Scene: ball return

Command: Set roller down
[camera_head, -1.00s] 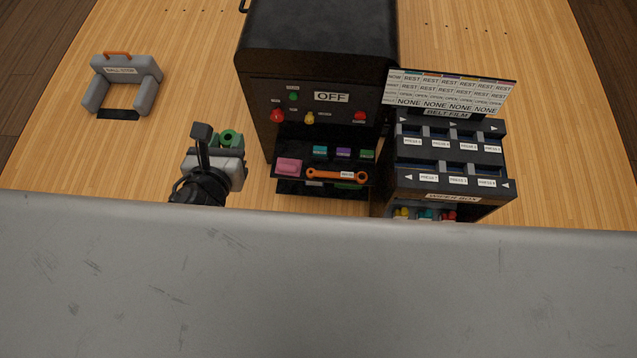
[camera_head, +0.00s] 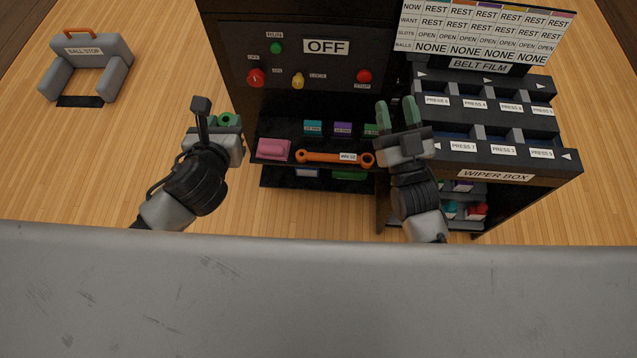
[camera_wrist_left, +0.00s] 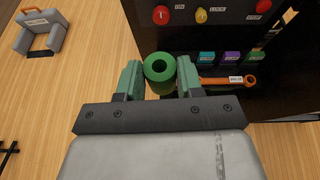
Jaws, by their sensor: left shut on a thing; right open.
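The roller is a green hollow cylinder. In the left wrist view the green roller (camera_wrist_left: 159,68) stands end-on between the two fingers of my left gripper (camera_wrist_left: 160,80), which is shut on it. In the head view the roller (camera_head: 229,120) shows partly behind my left gripper (camera_head: 222,124), left of the dark machine's shelf. The gripper hides its lower part. My right gripper (camera_head: 397,114) is open and empty, its green fingers pointing up between the machine and the wiper box.
The dark machine (camera_head: 300,50) has a shelf with a pink block (camera_head: 273,149), an orange wrench (camera_head: 335,158) and small coloured blocks. The wiper box (camera_head: 500,176) stands right. A grey ball stop (camera_head: 86,66) is on the wooden floor at left. Clear floor lies between.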

